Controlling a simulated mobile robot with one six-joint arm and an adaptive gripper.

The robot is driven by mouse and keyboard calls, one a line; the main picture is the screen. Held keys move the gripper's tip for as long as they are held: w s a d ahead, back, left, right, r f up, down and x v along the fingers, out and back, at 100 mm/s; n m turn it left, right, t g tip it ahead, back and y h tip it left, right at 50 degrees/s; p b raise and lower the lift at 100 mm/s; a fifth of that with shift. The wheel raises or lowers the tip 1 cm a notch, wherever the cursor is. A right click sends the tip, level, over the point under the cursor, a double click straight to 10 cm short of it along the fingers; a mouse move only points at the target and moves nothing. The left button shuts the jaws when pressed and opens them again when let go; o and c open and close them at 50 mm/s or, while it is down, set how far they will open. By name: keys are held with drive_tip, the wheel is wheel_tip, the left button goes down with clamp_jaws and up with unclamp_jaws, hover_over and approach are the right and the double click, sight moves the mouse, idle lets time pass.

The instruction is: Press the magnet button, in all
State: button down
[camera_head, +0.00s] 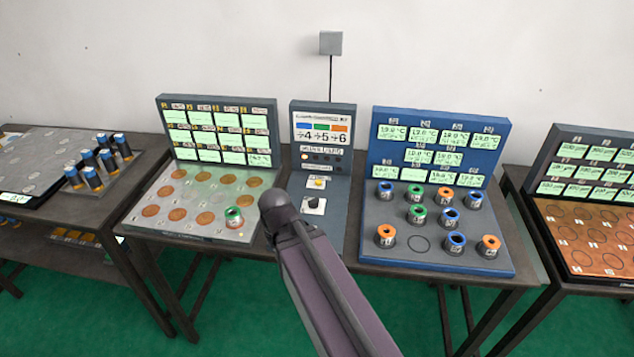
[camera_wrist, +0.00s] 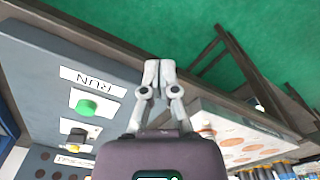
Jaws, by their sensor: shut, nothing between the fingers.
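A grey control panel (camera_head: 325,118) stands in the middle of the bench, with a screen, a yellow button (camera_head: 318,183) and a black knob (camera_head: 314,204). In the wrist view it carries a green button (camera_wrist: 87,107) beside a RUN label, a black control (camera_wrist: 78,135) and a yellow button (camera_wrist: 74,149). I cannot read which button is labelled magnet. My gripper (camera_wrist: 158,72) is shut and empty, to the right of the green button in the wrist view and apart from the buttons. My arm hides the gripper in the head view.
Left of the panel is a plate with copper discs (camera_head: 160,220) and one green-topped holder (camera_head: 233,217). Right is a blue board (camera_head: 440,120) with several coloured cylinders. Batteries (camera_head: 95,165) stand far left. A copper tray (camera_head: 590,235) lies far right.

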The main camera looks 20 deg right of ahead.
sight(319, 182)
drive_tip(key=w+d+r+m+t+p, duration=0.1)
drive_tip(key=w+d, duration=0.2)
drive_tip(key=w, duration=0.2)
drive_tip(key=w+d+r+m+t+p, duration=0.1)
drive_tip(key=w+d+r+m+t, duration=0.1)
drive_tip(key=w+d, duration=0.2)
drive_tip(key=w+d+r+m+t+y+p, duration=0.1)
drive_tip(key=w+d+t, duration=0.1)
drive_tip(key=w, duration=0.5)
drive_tip(key=shift+w+d+r+m, duration=0.1)
drive_tip(key=shift+d+r+m, duration=0.1)
drive_tip(key=shift+d, duration=0.25)
drive_tip(key=shift+w+d+r+m, duration=0.1)
drive_tip(key=shift+d+r, duration=0.1)
drive_tip(key=shift+d, duration=0.25)
drive_tip(key=w+d+r+m+t+p, duration=0.1)
drive_tip(key=w+d+r+m+t, duration=0.3)
drive_tip(key=w+d, duration=0.4)
drive_tip(key=d+r, duration=0.1)
drive_tip(key=d, duration=0.3)
drive_tip(key=shift+w+d+r+h, duration=0.2)
drive_tip(key=shift+w+d+h, duration=0.05)
drive_tip(key=shift+w+h, duration=0.15)
drive_tip(key=shift+f, duration=0.15)
wheel_tip(319, 182, down, 8)
drive_tip(key=b, duration=0.8)
drive_tip(key=shift+f, duration=0.25)
